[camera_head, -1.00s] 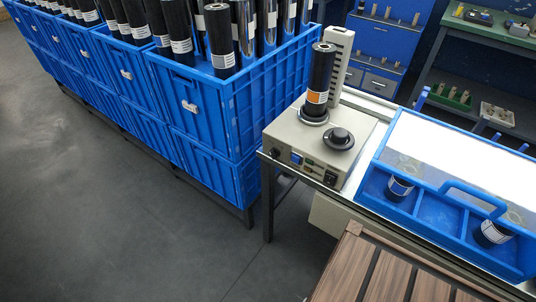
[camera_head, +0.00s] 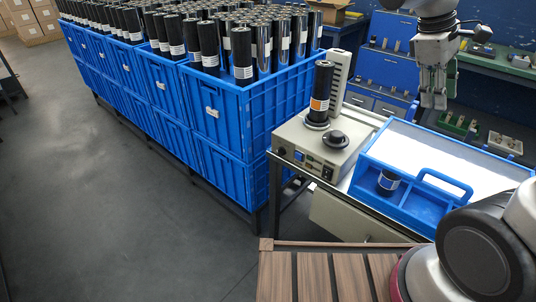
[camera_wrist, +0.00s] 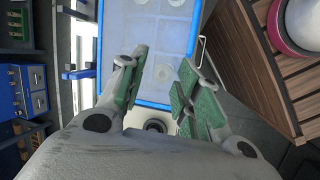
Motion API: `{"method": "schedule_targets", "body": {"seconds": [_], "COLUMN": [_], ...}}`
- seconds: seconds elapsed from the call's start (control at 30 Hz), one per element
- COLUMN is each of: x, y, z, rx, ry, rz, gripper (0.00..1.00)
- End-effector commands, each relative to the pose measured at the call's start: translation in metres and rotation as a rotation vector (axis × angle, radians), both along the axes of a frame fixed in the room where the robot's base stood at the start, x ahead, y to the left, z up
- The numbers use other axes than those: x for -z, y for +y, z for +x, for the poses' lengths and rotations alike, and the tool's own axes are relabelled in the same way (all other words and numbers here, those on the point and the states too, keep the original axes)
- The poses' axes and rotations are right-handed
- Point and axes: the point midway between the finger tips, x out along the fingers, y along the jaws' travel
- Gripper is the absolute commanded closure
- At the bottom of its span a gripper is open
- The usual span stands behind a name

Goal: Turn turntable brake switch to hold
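The turntable unit (camera_head: 305,140) is a beige box on a metal bench. Its front panel has a black knob at the left, a blue switch (camera_head: 299,155) and a black switch (camera_head: 327,173) at the right. Their labels and settings are too small to read, so I cannot tell which one is the brake switch. A black roll (camera_head: 320,88) with an orange label stands upright on the unit, beside a round black knob (camera_head: 335,140). My gripper (camera_head: 433,100) is open and empty, pointing down, right of and above the unit. The wrist view shows its parted green-padded fingers (camera_wrist: 162,65).
A blue tray (camera_head: 375,150) with a pale lid and handle lies right of the unit; it also shows in the wrist view (camera_wrist: 150,102). Blue crates (camera_head: 222,128) full of rolls stand left. A slatted wooden surface (camera_head: 310,278) is in front. The floor at left is clear.

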Motion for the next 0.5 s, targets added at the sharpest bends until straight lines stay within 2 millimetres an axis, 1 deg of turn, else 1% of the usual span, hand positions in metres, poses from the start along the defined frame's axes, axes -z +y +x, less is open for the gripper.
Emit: {"method": "schedule_targets", "body": {"seconds": [0.03, 0.1, 0.17, 0.2, 0.27, 0.3, 0.37, 0.4, 0.47, 0.5], "x": [0.011, 0.024, 0.037, 0.048, 0.066, 0.080, 0.102, 0.119, 0.146, 0.166], "y": [0.015, 0.036, 0.058, 0.074, 0.101, 0.121, 0.153, 0.176, 0.211, 0.235], "z": [0.022, 0.051, 0.076, 0.091, 0.111, 0.124, 0.140, 0.148, 0.158, 0.161], "rx": [-0.098, -0.236, -0.355, -0.434, -0.553, -0.631, -0.747, -0.824, -0.937, -1.011], "ry": [0.072, 0.160, 0.230, 0.276, 0.343, 0.382, 0.441, 0.478, 0.529, 0.562], "rz": [-0.075, -0.187, -0.286, -0.353, -0.458, -0.527, -0.636, -0.710, -0.824, -0.903], "gripper": [0.67, 0.67, 0.67, 0.67, 0.67, 0.67, 0.67, 0.67, 0.67, 0.67]}}
